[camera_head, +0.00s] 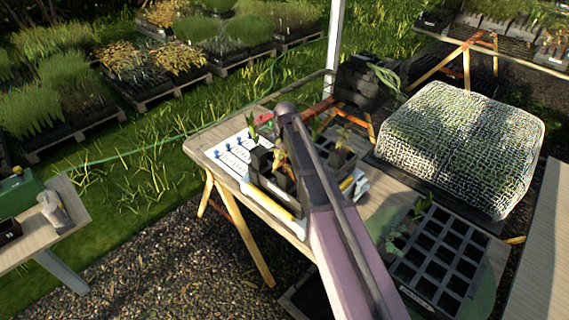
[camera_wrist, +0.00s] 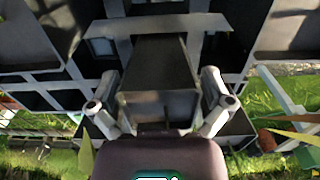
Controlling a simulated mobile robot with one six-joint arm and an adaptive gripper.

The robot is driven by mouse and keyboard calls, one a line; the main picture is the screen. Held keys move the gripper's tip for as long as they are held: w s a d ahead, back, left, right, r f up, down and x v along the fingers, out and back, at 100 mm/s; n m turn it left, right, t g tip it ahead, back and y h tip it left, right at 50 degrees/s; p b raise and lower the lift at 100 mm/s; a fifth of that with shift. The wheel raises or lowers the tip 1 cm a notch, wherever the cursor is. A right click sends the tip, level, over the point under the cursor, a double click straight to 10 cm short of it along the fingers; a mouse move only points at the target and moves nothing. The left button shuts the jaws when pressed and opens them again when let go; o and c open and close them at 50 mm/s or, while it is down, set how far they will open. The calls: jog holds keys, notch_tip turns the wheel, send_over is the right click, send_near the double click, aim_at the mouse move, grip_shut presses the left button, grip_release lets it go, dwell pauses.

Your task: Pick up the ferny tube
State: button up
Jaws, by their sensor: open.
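In the wrist view my gripper (camera_wrist: 159,80) is open, with one finger on each side of a dark square tube (camera_wrist: 158,65). I cannot tell whether the fingers touch it. Which plant this tube carries does not show, so I cannot tell whether it is the ferny one. In the head view several dark tubes with small plants (camera_head: 262,160) stand together on the near table. My arm crosses in front of them and hides part of the group and my gripper.
A white sheet with blue marks (camera_head: 232,154) lies by the tubes on the wooden table (camera_head: 212,150). A black cell tray (camera_head: 440,262) with a few seedlings is at the right. A mesh-covered block (camera_head: 460,140) stands behind it. Black crates (camera_head: 365,85) are stacked at the back.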

dwell(0.3)
jog(key=c, duration=1.2)
jog(key=shift+r, duration=0.25)
notch_tip(320, 180, up, 10)
jog(key=p, duration=1)
jog(key=shift+f, duration=0.25)
jog(key=shift+c, duration=0.2)
jog(key=shift+r, duration=0.15)
